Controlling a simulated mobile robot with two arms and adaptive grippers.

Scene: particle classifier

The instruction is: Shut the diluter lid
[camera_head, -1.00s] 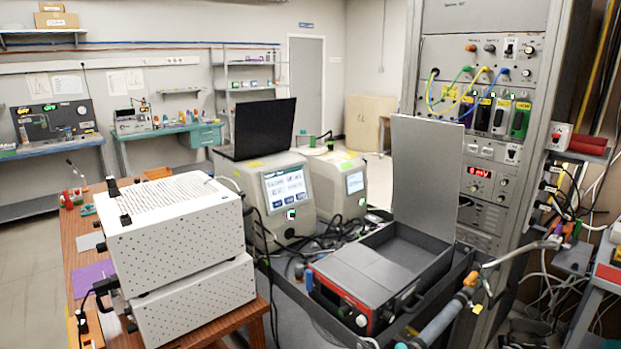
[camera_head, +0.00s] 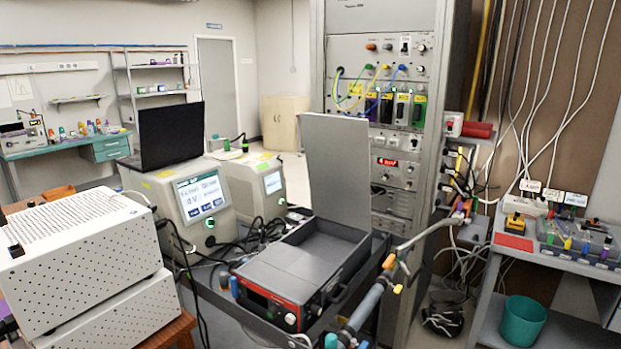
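The diluter appears to be the low dark box (camera_head: 318,245) in the middle of the head view. Its flat grey lid (camera_head: 335,175) stands almost upright at the back, open, and the inside of the box shows as an empty dark tray. A red and black front unit (camera_head: 270,302) with knobs sits at the near end of the box. Neither of my grippers is in view.
White perforated boxes (camera_head: 85,250) stand at the left. Two instruments with screens (camera_head: 205,200) and a black laptop (camera_head: 171,135) are behind. A tall rack (camera_head: 400,190) stands right behind the lid. A pipe (camera_head: 372,300) runs along the diluter's right side.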

